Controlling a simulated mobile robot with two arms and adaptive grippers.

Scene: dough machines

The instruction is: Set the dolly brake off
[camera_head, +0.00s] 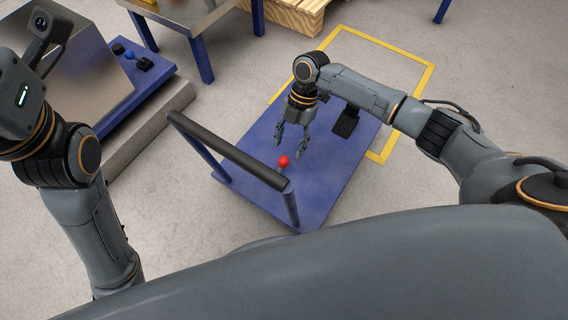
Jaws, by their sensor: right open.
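A blue dolly (245,194) stands on the floor in front of me, with a dark push handle (228,150) along its near left side. A round red knob (283,162), which looks like the brake control, shows at the dolly's deck near the handle. My right gripper (289,150) points down over the deck, open, with its fingertips just above and around the knob's far side. I cannot tell whether they touch it. My left arm (80,170) is at the left; its gripper fingers do not show.
A yellow floor outline (432,66) surrounds the dolly's far part. A steel machine on a blue base with buttons (145,64) stands at the left. A blue-legged table (200,60) and a wooden pallet (290,14) are at the back. Grey floor is clear at the right.

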